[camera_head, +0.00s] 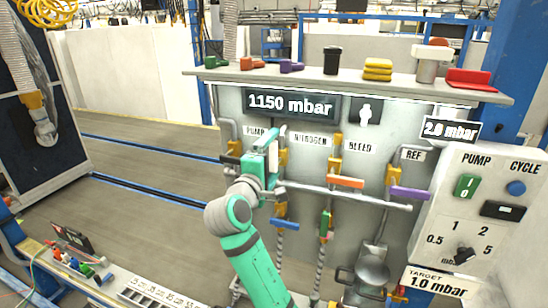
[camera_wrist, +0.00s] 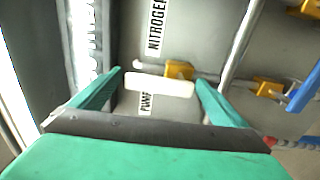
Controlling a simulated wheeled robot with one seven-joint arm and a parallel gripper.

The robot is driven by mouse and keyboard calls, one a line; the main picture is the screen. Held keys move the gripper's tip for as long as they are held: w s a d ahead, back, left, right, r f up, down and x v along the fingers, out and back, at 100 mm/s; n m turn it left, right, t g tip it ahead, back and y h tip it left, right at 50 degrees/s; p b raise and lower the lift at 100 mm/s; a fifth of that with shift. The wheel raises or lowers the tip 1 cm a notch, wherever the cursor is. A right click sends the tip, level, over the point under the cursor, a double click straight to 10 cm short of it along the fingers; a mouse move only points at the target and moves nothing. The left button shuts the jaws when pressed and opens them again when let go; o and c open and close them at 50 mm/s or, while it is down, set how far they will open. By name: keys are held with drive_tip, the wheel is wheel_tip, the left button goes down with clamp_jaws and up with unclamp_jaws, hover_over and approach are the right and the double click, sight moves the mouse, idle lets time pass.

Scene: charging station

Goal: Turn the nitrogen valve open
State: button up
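A white valve handle (camera_wrist: 160,85) lies between my gripper's teal fingers in the wrist view, its long side running from one finger towards the other. A small gap shows at each end. A yellow valve body (camera_wrist: 179,69) sits behind it, with the NITROGEN label (camera_wrist: 156,24) close by. In the head view the white handle (camera_head: 273,156) stands upright beside a yellow body, left of the NITROGEN label (camera_head: 311,140). My gripper (camera_head: 262,160) is open around the handle, and my arm hides part of the panel below.
An orange handle (camera_head: 346,182) and a purple handle (camera_head: 410,193) stick out to the right. A shelf (camera_head: 220,74) with coloured parts overhangs the valves. A control box (camera_head: 485,210) stands at the right. A blue handle (camera_wrist: 303,92) shows right of my fingers.

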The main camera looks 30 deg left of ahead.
drive_tip(key=v, duration=1)
drive_tip(key=shift+s, duration=0.4)
drive_tip(key=shift+d, duration=0.1)
